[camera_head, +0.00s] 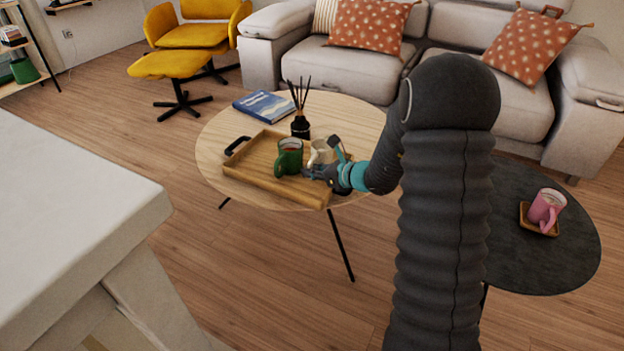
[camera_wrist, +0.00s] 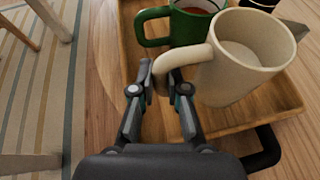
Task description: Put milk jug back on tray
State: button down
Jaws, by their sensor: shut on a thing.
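The cream milk jug (camera_wrist: 248,62) is upright, and my gripper (camera_wrist: 162,82) is shut on its handle. In the head view the jug (camera_head: 320,151) shows at the right part of the wooden tray (camera_head: 262,181), beside the green mug (camera_head: 289,157). The green mug (camera_wrist: 190,27) holds a reddish drink and stands in the tray, close to the jug. My gripper (camera_head: 322,172) is at the tray's right side. I cannot tell whether the jug's base touches the tray floor, as its base is partly hidden.
The tray lies on a round wooden table (camera_head: 222,130) with a black reed diffuser (camera_head: 300,126) and a blue book (camera_head: 264,106) behind it. A dark side table (camera_head: 540,268) on the right bears a pink mug (camera_head: 546,206) on a small wooden coaster. A sofa (camera_head: 340,60) stands behind.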

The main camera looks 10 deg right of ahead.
aim_at(312, 180)
jog(key=shift+f, duration=1.5)
jog(key=shift+f, duration=0.2)
jog(key=c, duration=1.2)
grip_release()
jog(key=shift+r, duration=0.1)
